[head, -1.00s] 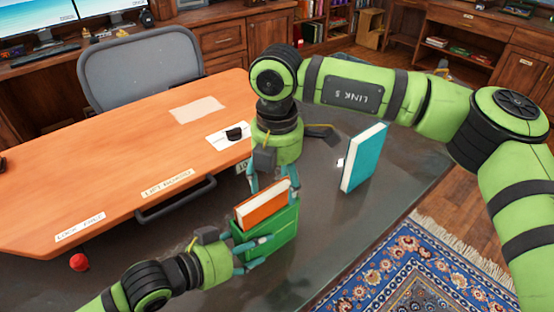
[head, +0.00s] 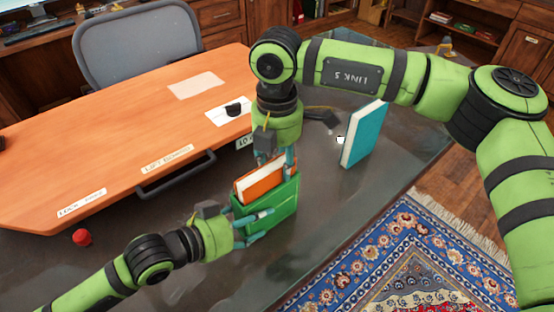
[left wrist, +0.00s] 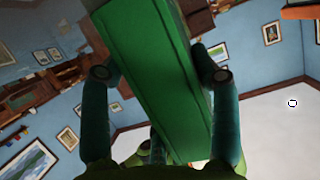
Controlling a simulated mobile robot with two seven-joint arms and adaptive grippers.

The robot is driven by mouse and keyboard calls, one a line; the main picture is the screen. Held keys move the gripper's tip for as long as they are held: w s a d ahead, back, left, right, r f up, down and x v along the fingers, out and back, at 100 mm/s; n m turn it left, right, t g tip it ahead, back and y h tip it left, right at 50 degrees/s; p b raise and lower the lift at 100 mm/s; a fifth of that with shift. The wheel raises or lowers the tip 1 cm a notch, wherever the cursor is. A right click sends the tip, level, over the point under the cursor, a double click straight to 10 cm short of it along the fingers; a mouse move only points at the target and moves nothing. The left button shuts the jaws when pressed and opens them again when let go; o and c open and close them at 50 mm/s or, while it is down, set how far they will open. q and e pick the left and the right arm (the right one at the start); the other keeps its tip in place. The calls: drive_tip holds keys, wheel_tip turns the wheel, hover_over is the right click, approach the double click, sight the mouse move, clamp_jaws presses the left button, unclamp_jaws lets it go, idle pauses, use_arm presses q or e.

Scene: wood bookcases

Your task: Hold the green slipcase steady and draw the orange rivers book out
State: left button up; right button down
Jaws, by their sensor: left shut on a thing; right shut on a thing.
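The green slipcase (head: 281,212) stands upright on the dark glossy desk in the head view. My left gripper (head: 262,226) is shut on it from the left side. In the left wrist view the slipcase (left wrist: 150,60) fills the middle, with a finger on each side. The orange rivers book (head: 260,184) stands in the slipcase, its upper part and pale page edges showing above the rim. My right gripper (head: 276,166) points down from above and is shut on the book's upper part. The book's lower part is hidden inside the slipcase.
A teal book (head: 362,138) stands upright to the right of my right gripper. An orange wooden board (head: 110,140) with labels and a black handle lies to the left. A red knob (head: 82,237) sits near its front edge. The desk front is clear.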

use_arm(q)
drive_tip(key=shift+f, duration=0.15)
use_arm(e)
drive_tip(key=shift+r, duration=2)
drive_tip(key=shift+r, duration=0.1)
drive_tip(key=shift+r, duration=1.8)
wheel_tip(320, 180, up, 7)
drive_tip(key=shift+r, duration=0.2)
use_arm(q)
drive_tip(key=o, duration=1.3)
drive_tip(key=shift+o, duration=0.2)
drive_tip(key=shift+a, duration=0.15)
